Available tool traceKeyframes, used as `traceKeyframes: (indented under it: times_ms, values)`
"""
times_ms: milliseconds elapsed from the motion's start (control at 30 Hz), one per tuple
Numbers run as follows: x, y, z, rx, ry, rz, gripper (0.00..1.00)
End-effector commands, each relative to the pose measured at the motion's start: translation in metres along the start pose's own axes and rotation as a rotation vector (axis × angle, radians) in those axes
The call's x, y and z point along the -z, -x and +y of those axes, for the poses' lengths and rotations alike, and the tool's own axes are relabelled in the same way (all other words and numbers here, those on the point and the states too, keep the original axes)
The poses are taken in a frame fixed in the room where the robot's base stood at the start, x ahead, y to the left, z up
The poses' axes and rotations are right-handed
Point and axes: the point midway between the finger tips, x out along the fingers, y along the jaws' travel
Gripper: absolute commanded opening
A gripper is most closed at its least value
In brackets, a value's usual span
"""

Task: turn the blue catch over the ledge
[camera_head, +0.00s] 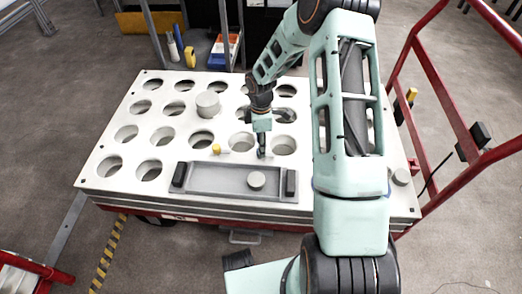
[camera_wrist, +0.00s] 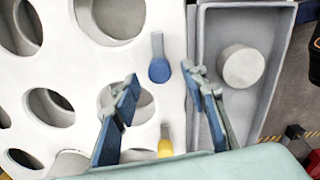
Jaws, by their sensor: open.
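The blue catch (camera_wrist: 159,71) shows in the wrist view as a round blue end with a short grey arm (camera_wrist: 157,45) pointing up the picture. It sits on the white plate beside the grey tray, its arm roughly parallel to the tray's near wall. In the head view my gripper hides it. My gripper (camera_wrist: 161,82) is open, with its two blue-and-grey fingers either side of the catch in the picture; I see no contact. In the head view my gripper (camera_head: 262,150) points down just behind the tray. I cannot tell for sure which edge is the ledge.
A yellow catch (camera_head: 216,149) stands to the left, and also shows in the wrist view (camera_wrist: 165,148). The grey tray (camera_head: 215,193) holds a grey cylinder (camera_head: 256,180).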

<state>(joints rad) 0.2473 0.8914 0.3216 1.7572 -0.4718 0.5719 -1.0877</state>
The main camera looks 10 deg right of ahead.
Motion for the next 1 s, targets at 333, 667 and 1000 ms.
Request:
traceKeyframes:
  times_ms: [333, 667, 1000]
  values:
    - [0.001, -0.025, 0.001, -0.002, 0.001, 0.000, 0.40]
    - [0.000, -0.025, 0.001, -0.002, 0.001, 0.000, 0.26]
    - [0.000, -0.024, 0.001, -0.002, -0.001, 0.000, 0.00]
